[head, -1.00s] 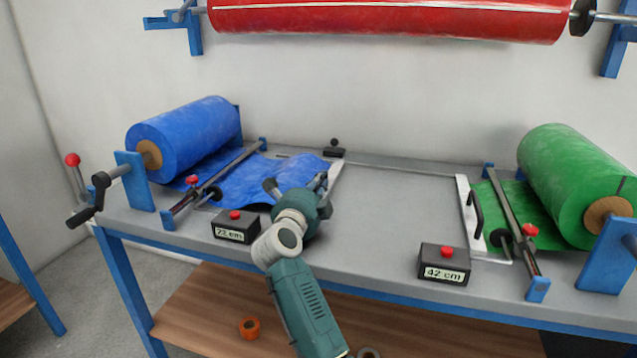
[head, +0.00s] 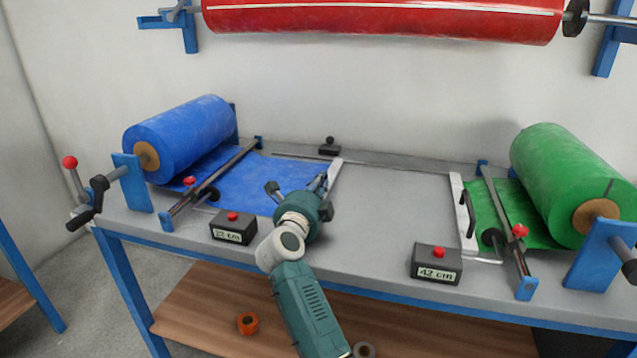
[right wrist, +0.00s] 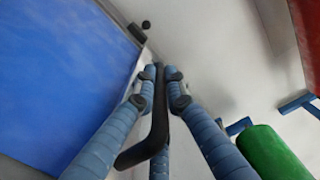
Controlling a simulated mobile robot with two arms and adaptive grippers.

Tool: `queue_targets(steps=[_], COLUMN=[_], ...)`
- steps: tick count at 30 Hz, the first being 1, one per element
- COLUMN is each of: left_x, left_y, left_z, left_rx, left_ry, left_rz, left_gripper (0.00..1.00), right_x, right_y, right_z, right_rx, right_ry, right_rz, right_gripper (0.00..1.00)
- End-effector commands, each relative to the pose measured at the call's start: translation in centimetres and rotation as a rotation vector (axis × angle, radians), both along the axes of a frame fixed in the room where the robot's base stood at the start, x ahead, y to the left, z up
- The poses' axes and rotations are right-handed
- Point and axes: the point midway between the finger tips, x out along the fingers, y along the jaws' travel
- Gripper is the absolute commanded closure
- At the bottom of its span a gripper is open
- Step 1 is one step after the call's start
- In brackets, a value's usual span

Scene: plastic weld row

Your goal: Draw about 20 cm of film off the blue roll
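The blue roll (head: 180,138) sits on its stand at the left of the bench. Its blue film (head: 262,183) passes under a rail (head: 228,166) and lies flat and smooth up to a pale pull bar (head: 335,174). My right gripper (head: 297,188) is at this bar. In the right wrist view, its fingers (right wrist: 159,80) close on both sides of the bar's black handle (right wrist: 150,145). The film (right wrist: 75,75) also shows there. A black box with a red button (head: 234,228) shows a centimetre reading too blurred to read surely. My left gripper is out of view.
A green roll (head: 572,180) with its own rail, handled bar and 42 cm box (head: 437,264) stands at the right. A small black stop (head: 329,147) sits at the back. The bench middle (head: 395,205) is clear. A red roll (head: 380,18) hangs above.

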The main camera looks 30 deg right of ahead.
Motion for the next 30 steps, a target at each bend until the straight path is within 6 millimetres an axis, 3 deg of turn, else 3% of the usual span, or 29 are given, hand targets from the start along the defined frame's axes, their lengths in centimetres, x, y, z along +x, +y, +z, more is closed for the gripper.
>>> queue_targets(steps=[3, 13, 24, 30], left_x=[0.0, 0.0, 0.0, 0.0], left_y=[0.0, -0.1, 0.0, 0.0], left_z=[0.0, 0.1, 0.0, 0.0], left_rx=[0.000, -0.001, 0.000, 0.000], left_ry=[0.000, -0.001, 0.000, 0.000], left_rz=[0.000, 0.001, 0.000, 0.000], left_gripper=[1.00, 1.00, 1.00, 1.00], right_x=[0.0, -0.3, -3.9, -4.9], right_y=[0.0, 0.4, 4.7, 5.7], right_z=[-0.1, -0.1, -0.3, -0.2], right_rx=[0.001, 0.001, 0.004, 0.002], right_ry=[0.002, 0.001, 0.003, 0.003], right_rz=[0.000, 0.001, 0.002, 0.000], right_gripper=[0.70, 0.70, 0.70, 0.70])
